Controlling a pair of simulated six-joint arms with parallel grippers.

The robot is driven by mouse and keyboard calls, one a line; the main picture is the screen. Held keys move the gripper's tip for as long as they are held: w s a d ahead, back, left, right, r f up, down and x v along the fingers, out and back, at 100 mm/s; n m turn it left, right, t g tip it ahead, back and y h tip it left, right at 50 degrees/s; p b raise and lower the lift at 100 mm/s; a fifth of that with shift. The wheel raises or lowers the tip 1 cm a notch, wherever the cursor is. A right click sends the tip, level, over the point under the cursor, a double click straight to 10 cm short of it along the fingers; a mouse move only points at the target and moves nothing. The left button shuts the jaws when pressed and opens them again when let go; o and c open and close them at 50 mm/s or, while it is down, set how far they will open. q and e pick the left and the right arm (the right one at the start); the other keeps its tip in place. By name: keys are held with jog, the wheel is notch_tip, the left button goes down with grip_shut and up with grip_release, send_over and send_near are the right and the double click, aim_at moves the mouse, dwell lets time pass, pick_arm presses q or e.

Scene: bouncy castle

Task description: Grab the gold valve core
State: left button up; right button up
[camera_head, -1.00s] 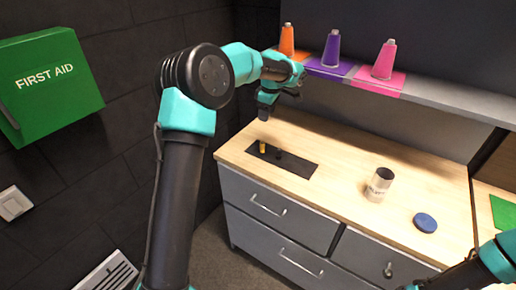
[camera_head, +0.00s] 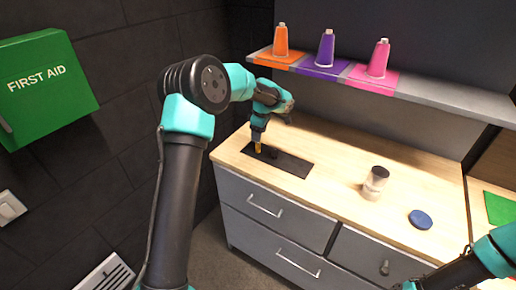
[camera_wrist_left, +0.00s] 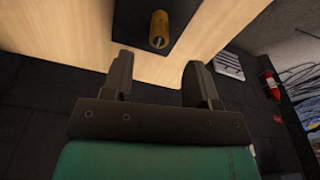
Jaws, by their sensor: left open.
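The gold valve core (camera_head: 258,148) stands on the left part of a black mat (camera_head: 294,165) on the wooden counter. In the left wrist view the gold valve core (camera_wrist_left: 158,29) shows on the black mat (camera_wrist_left: 185,12), beyond my fingertips. My left gripper (camera_head: 257,139) is just above the core in the head view. In the left wrist view my left gripper (camera_wrist_left: 160,72) is open and empty, its two fingers spread either side of a line towards the core. My right arm shows at the lower right, but its gripper is too unclear to judge.
A labelled can (camera_head: 375,183) and a blue disc (camera_head: 420,219) are on the counter (camera_head: 335,185) to the right. Orange (camera_head: 280,40), purple (camera_head: 326,48) and pink (camera_head: 379,58) bottles stand on the shelf above. The counter between mat and can is clear.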

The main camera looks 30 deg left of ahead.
aim_at(257, 146)
pick_arm(q)
jog(key=shift+a+f, duration=0.15)
jog(key=shift+f, duration=1.1)
jog(key=shift+f, duration=0.1)
jog(key=shift+a+f, duration=0.2)
jog(key=shift+f, duration=2.3)
jog(key=shift+c, duration=0.3)
jog(key=c, duration=0.9)
jog(key=shift+r, duration=0.1)
jog(key=shift+c, duration=0.2)
jog(key=shift+r, duration=1.75)
jog(key=s+d, duration=0.4)
jog(key=s, duration=0.3)
jog(key=s+d+r, duration=0.1)
jog(key=s+d, duration=0.2)
jog(key=s, duration=0.4)
jog(key=shift+d+r, duration=0.15)
jog(key=shift+d, duration=0.25)
